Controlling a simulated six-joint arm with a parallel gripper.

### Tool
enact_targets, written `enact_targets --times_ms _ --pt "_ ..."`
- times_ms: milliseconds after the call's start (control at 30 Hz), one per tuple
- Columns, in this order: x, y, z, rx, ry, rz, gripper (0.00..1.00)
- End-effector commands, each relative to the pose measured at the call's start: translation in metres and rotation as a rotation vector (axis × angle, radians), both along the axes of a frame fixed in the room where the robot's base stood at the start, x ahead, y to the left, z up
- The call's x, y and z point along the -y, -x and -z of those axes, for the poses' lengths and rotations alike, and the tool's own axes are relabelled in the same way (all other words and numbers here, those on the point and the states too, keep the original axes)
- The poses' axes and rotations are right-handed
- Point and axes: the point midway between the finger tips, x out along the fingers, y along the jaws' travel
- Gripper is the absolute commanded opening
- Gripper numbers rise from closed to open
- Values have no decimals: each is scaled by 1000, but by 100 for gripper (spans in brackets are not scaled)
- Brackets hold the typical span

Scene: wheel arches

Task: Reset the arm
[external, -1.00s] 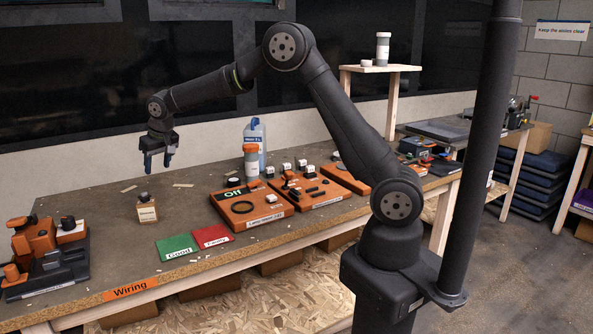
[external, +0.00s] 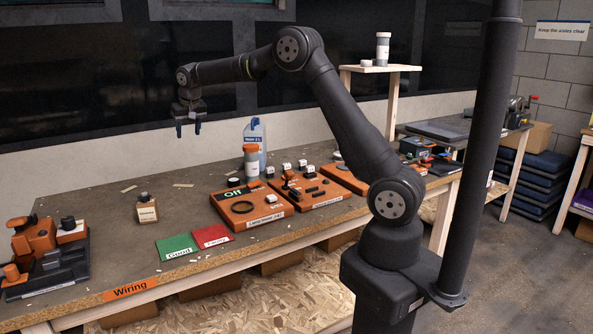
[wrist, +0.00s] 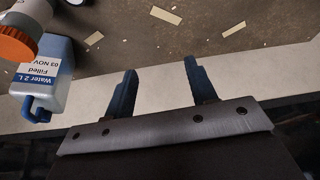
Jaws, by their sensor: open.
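My gripper (external: 188,128) hangs open and empty in the air above the back part of the workbench (external: 110,220). Its two blue fingers point down and stand apart. In the wrist view my gripper (wrist: 158,88) shows both fingers with nothing between them, over the bench's back edge and the pale wall strip. My arm is raised and bent, reaching left from its base.
A water jug (external: 255,140) and an orange-capped container (external: 251,162) stand at the back. The air around the gripper looks clear.

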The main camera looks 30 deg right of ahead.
Motion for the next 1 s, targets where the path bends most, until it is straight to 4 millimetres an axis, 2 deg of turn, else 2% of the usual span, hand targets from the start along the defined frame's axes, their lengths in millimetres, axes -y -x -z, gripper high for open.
enact_targets --times_ms 100,500,1000 --pt "17 -19 -5 1 -1 55 51" --pt "77 -70 -20 2 0 226 51" --pt "163 -119 -35 1 0 424 51"
